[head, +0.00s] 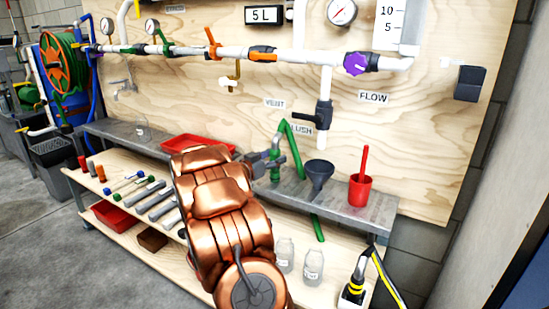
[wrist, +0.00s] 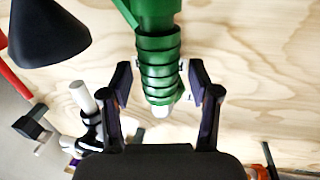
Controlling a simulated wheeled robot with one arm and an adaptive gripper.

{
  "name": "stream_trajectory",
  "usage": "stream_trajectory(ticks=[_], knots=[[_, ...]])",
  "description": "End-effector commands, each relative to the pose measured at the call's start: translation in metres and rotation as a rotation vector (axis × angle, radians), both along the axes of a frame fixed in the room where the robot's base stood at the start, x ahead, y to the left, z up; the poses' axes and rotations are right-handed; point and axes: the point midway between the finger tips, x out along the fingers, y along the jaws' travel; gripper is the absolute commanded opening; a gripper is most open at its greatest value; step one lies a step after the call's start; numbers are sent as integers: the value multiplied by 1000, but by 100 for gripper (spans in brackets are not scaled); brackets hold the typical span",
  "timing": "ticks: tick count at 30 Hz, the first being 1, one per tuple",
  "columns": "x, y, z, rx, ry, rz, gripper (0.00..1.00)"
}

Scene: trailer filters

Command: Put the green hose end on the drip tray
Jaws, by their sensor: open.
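The green hose (head: 299,148) hangs in an arch at the grey shelf. Its ribbed end (wrist: 160,70) with a pale tip lies between the two fingers of my gripper (wrist: 160,86) in the wrist view. The fingers are open, with a small gap seen on either side of the ribbed end. In the head view my gripper (head: 266,165) is at the hose end, above the shelf. A red tray (head: 178,142), seemingly the drip tray, lies on the shelf to the left, partly hidden behind my copper arm.
A dark funnel (head: 319,173) and a red cup (head: 360,190) stand on the grey shelf (head: 380,212) right of my gripper. A clear jar (head: 142,128) stands at its left. Pipes with valves (head: 262,55) run along the plywood wall. The lower shelf holds tools and jars.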

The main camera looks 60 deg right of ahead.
Motion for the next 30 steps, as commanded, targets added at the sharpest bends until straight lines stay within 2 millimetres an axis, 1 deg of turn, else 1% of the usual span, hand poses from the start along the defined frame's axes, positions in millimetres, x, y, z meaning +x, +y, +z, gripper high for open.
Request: stream_trajectory(ticks=[18, 24, 30], knots=[[14, 84, 2, 1, -1, 3, 62], [17, 103, 2, 1, -3, 2, 62], [17, 111, 1, -1, -2, 0, 62]])
